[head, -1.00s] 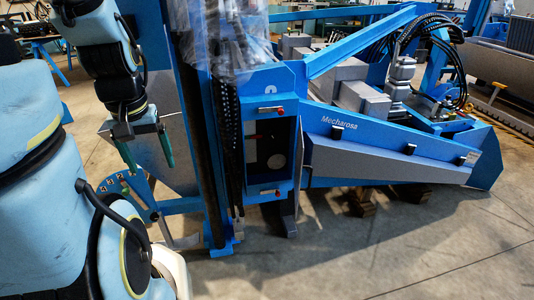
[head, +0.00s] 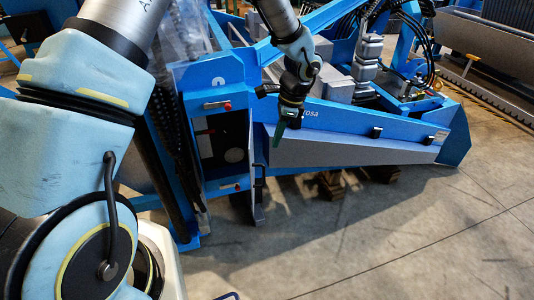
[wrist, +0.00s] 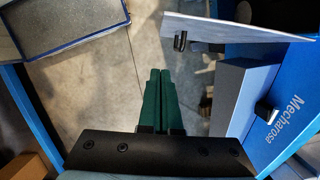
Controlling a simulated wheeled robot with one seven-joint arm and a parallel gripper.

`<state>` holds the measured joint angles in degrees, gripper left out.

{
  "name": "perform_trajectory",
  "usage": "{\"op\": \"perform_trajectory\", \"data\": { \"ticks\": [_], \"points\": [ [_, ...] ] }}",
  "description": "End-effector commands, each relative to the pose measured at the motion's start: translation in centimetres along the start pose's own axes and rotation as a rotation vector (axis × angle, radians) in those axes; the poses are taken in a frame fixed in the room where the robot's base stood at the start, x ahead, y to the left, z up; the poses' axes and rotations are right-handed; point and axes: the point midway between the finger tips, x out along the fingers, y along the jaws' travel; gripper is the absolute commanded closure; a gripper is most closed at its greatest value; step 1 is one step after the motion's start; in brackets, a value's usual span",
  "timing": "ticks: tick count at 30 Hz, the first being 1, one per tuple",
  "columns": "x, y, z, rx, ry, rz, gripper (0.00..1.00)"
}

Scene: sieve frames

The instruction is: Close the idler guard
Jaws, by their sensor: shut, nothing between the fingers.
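The idler guard (head: 257,196) looks to be the narrow panel standing open at the right edge of a dark opening (head: 222,143) in the blue frame. In the head view I see it almost edge-on, with a small black handle. In the wrist view the guard (wrist: 235,29) is a pale panel at upper right with its black handle (wrist: 180,41). My gripper (head: 279,136) is above and to the right of the guard in the head view, in front of the blue beam. Its green fingers (wrist: 158,95) are together and empty, apart from the guard in the wrist view.
Red-tipped latches (head: 227,105) sit above and below the opening. The blue and grey Mecharosa beam (head: 350,140) runs right, close to my gripper. Concrete floor (head: 380,235) in front is clear. A grey tray-like part (wrist: 70,22) shows at upper left in the wrist view.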

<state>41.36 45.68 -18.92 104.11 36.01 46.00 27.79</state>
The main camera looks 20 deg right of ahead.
Motion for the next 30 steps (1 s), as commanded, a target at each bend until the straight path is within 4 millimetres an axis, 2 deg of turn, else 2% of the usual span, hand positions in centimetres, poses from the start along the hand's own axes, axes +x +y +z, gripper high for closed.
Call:
{"op": "perform_trajectory", "data": {
  "ticks": [5,8,19,24,30],
  "points": [
    [1.1,0.1,-0.5,0.024,-0.005,-0.001,1.00],
    [2.7,0.1,-0.4,0.022,-0.006,0.001,1.00],
    [10.1,0.1,-0.4,0.020,-0.004,0.001,1.00],
    [10.4,-0.1,2.2,0.016,-0.004,-0.001,1.00],
    [10.9,-0.1,3.4,0.017,-0.003,-0.003,1.00]
  ]
}}
